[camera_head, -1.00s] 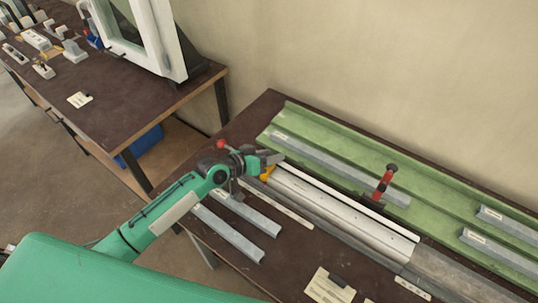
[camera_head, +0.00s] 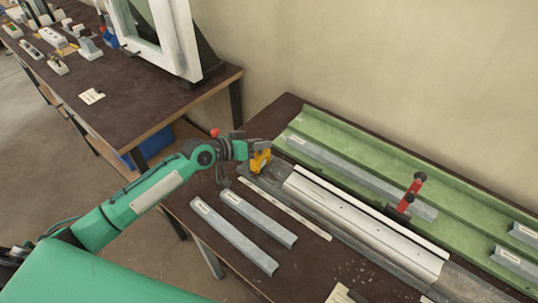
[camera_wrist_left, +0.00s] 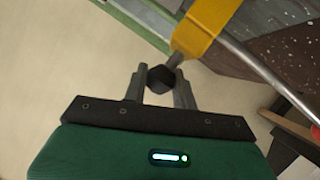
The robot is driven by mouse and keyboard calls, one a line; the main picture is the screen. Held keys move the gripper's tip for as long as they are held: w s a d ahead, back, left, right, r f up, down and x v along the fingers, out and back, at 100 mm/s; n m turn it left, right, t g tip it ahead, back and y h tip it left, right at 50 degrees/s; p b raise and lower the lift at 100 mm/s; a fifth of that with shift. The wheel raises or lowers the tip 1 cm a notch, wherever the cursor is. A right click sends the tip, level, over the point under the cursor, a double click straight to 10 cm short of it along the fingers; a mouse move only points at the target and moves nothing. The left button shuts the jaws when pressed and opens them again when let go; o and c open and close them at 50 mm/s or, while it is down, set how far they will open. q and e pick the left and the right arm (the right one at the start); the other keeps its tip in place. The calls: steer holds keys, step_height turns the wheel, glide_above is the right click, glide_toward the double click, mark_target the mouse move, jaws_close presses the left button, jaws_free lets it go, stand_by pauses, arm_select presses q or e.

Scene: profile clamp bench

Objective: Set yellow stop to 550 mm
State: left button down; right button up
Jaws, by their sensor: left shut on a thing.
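The yellow stop (camera_head: 261,162) sits at the far left end of the bench's rail, with a small gap between it and the end of the white profile (camera_head: 365,220). In the left wrist view the yellow stop (camera_wrist_left: 207,25) is a yellow bracket with a black knob (camera_wrist_left: 160,79) on its stem. My left gripper (camera_head: 254,147) is at the stop; in the left wrist view its two fingers (camera_wrist_left: 160,85) are shut on the black knob. A pale scale strip (camera_head: 283,207) lies along the rail's front; its marks are too small to read. My right gripper is out of view.
A red-handled clamp (camera_head: 411,192) stands behind the profile. A green channel (camera_head: 310,122) holding grey bars runs along the back. Two loose grey bars (camera_head: 234,236) lie in front. A red ball knob (camera_head: 214,132) shows behind my left wrist. Another table (camera_head: 130,90) stands at the left.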

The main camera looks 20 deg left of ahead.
arm_select(q)
steer(key=shift+w+a+f, duration=0.1)
steer(key=shift+w+a, duration=0.05)
steer(key=shift+a, duration=0.2)
steer(key=shift+d, duration=0.2)
steer(key=c, duration=1.1)
jaws_free()
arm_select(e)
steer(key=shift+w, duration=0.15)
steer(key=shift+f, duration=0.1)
